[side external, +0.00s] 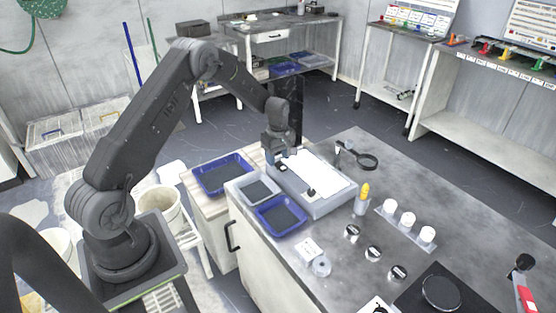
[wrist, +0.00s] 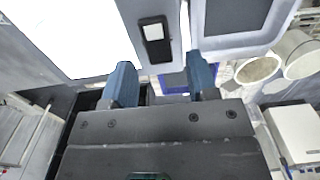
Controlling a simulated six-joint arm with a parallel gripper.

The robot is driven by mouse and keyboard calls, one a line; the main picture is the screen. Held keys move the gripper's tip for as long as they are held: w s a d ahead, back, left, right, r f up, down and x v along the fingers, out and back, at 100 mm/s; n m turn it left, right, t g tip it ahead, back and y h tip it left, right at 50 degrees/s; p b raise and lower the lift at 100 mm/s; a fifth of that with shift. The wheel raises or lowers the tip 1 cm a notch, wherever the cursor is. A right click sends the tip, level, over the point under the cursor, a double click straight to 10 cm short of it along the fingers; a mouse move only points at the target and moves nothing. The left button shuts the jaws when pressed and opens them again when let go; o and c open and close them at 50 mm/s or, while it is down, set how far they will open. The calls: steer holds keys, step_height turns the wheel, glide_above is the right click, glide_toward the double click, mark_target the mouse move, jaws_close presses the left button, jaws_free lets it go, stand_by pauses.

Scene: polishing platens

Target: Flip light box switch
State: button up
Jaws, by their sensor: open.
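The light box (side external: 322,209) lies on the grey bench, with a bright white panel in a grey frame. In the wrist view, its white panel (wrist: 75,35) fills the upper left. The switch (wrist: 155,41) is a small black rocker plate on the grey frame, beside the panel. My gripper (side external: 279,157) is over the left corner of the light box in the side view. In the wrist view, my gripper (wrist: 161,80) has two blue fingers apart, with nothing between them. The switch shows just beyond the fingertips; I cannot tell whether they touch the frame.
Blue-rimmed trays (side external: 281,215) and a grey tray (side external: 259,190) sit left of the light box. A magnifier (side external: 366,160), a yellow-topped bottle (side external: 363,197) and several white-topped jars (side external: 408,220) stand to the right.

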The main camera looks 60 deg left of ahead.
mark_target(284, 169)
steer(key=shift+f, duration=0.8)
steer(key=shift+c, duration=0.3)
steer(key=c, duration=0.9)
steer(key=shift+o, duration=0.2)
steer(key=shift+d+r+y, duration=0.1)
steer(key=shift+d+y, duration=0.05)
steer(key=shift+y, duration=0.5)
steer(key=shift+d+r+y, duration=0.1)
steer(key=shift+d+y, duration=0.05)
steer(key=shift+y, duration=0.5)
steer(key=o, duration=0.9)
steer(key=v, duration=1.3)
steer(key=shift+r, duration=0.35)
